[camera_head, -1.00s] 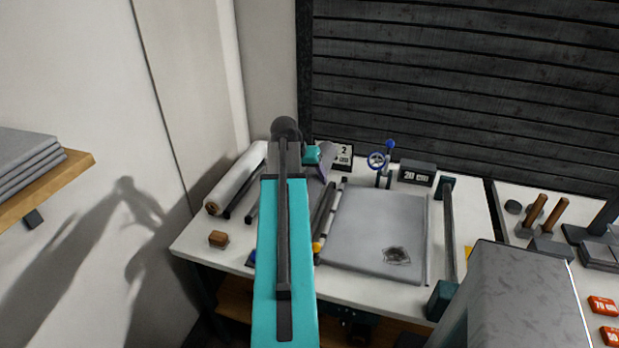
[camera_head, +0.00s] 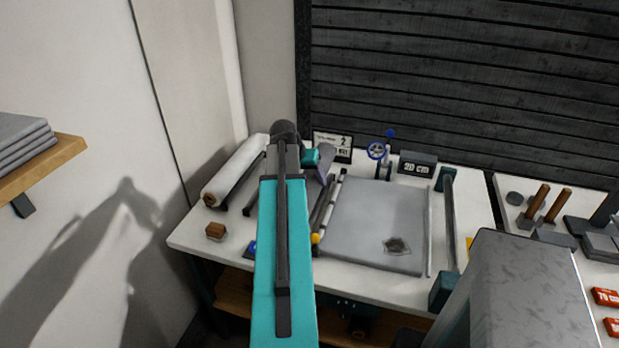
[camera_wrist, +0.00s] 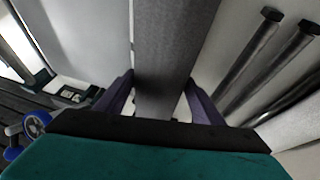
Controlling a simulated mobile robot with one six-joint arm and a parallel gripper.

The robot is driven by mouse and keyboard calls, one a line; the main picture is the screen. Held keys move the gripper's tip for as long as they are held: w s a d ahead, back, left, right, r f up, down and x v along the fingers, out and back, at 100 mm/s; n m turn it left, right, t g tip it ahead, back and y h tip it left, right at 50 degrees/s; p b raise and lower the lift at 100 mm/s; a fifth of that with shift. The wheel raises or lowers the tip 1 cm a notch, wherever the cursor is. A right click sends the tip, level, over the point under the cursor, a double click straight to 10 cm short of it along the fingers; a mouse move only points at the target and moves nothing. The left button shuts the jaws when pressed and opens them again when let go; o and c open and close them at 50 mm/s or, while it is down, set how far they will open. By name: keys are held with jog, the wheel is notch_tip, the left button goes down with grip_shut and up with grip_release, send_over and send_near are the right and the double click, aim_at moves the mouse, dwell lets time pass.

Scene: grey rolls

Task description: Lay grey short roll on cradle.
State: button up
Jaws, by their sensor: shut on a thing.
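The grey short roll (camera_wrist: 172,45) runs lengthwise up the middle of the wrist view. My gripper (camera_wrist: 160,98) has its purple fingers on both sides of it and is shut on it. In the head view the held roll is mostly hidden behind my teal arm; one purple finger shows at my gripper (camera_head: 322,165). Parallel dark bars (camera_wrist: 248,65) with hexagonal ends lie right of the held roll in the wrist view, apart from it.
A white roll (camera_head: 236,170) lies at the table's left. A grey sheet (camera_head: 375,215) with a dark patch covers the middle.

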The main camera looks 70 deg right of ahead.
jog(key=shift+f+b, duration=1.15)
jog(key=shift+f, duration=1.25)
jog(key=o, duration=1.5)
jog(key=shift+r, duration=0.1)
jog(key=shift+b+v, duration=1.15)
jog(key=shift+v, duration=5.65)
